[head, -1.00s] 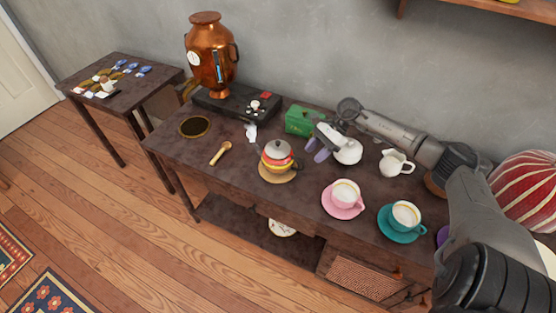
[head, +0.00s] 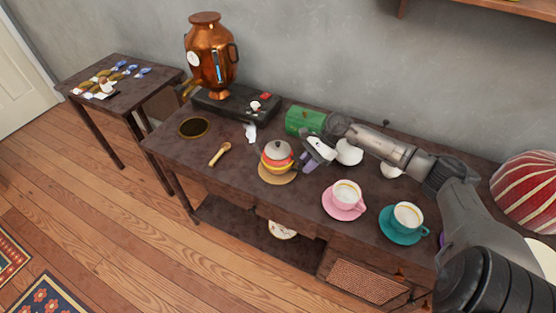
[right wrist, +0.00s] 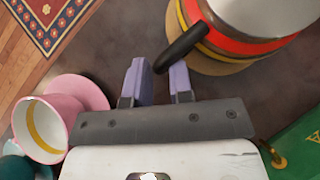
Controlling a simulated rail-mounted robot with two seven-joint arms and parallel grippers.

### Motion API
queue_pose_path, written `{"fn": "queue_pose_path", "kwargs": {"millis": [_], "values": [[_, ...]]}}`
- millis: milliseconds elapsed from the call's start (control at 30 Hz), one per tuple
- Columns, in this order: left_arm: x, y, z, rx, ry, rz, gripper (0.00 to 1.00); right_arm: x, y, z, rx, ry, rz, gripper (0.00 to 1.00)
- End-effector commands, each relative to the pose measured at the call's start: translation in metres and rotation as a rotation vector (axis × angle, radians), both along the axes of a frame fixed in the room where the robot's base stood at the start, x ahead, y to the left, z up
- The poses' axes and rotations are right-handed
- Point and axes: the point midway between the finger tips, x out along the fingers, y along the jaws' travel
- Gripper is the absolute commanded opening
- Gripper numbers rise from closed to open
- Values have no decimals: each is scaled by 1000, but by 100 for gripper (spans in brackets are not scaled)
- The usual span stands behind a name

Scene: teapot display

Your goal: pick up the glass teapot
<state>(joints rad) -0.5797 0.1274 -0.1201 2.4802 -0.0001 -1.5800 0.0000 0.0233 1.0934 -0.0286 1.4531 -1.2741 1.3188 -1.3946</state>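A banded teapot (head: 278,157) in red, yellow and grey, with a grey lid, stands upright on a round cork mat (head: 263,178) on the dark table. I cannot tell whether it is glass. In the right wrist view the teapot (right wrist: 246,43) shows at the top right, its black handle (right wrist: 185,46) pointing toward my gripper. My right gripper (head: 305,163) is just right of the teapot. In the wrist view its two lilac fingers (right wrist: 160,72) are apart, with the handle's tip appearing between their ends; I cannot tell whether they touch. My left gripper is not in view.
A pink cup (head: 345,193) and a teal cup (head: 406,217) stand right of the teapot. A green box (head: 303,120) and a white pot (head: 349,152) are behind my gripper. A wooden spoon (head: 219,154) lies left. A copper urn (head: 211,55) stands at the back.

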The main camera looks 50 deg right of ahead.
Motion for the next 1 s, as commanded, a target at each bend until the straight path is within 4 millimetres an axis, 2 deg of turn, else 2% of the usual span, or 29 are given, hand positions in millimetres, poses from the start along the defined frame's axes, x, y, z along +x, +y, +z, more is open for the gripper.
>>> {"fn": "queue_pose_path", "kwargs": {"millis": [33,200,1000], "values": [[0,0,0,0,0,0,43,0,0,0,0,0,0,16],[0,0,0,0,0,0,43,0,0,0,0,0,0,0],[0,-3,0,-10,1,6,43,0,0,0,0,0,0,0]]}}
